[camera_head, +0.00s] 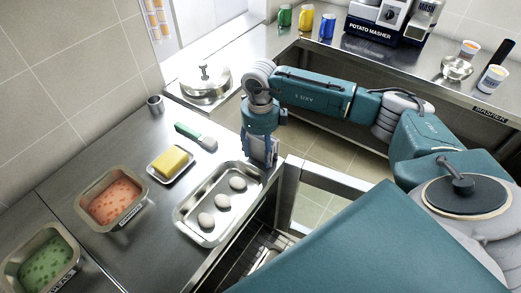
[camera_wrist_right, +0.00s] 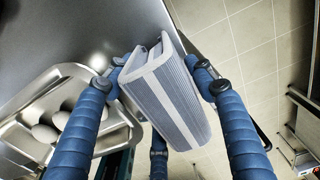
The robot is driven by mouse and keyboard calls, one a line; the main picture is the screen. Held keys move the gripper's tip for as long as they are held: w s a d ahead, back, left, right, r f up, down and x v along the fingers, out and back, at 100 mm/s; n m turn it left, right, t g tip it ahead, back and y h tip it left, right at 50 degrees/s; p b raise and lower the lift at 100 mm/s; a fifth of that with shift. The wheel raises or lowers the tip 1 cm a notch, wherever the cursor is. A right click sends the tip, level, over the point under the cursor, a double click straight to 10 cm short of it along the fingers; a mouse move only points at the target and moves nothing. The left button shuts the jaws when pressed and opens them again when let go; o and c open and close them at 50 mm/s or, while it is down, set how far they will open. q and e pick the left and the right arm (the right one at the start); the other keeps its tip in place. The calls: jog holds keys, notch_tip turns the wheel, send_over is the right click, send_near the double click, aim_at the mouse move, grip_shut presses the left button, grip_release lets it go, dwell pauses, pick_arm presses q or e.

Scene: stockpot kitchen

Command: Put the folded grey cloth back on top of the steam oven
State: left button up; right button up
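The folded grey cloth (camera_wrist_right: 165,92), striped with a pale band, stands tilted between the blue fingers of my right gripper (camera_wrist_right: 158,72) in the right wrist view. The fingers press on it from both sides. In the head view my right gripper (camera_head: 262,158) points down at the counter's edge, just right of the egg tray. The cloth there is mostly hidden by the fingers. I cannot surely identify the steam oven; an open space with a wire rack (camera_head: 262,250) shows below the counter edge. My left gripper is not in view.
A metal tray (camera_head: 181,222) with several eggs lies close beside the right gripper. A butter dish (camera_head: 157,174), brush (camera_head: 196,136), lidded pot (camera_head: 205,82) and food pans (camera_head: 112,200) stand on the left counter. The back counter holds a potato masher machine (camera_head: 376,24) and cups.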

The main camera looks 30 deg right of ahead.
aim_at(260, 138)
jog(key=shift+o, duration=0.6)
jog(key=shift+r, duration=0.1)
jog(key=shift+r, duration=0.15)
notch_tip(260, 138, up, 10)
jog(key=b, duration=0.3)
jog(key=shift+r+b, duration=0.25)
jog(key=shift+b, duration=0.05)
jog(key=shift+r, duration=0.7)
jog(key=shift+s+f, duration=0.1)
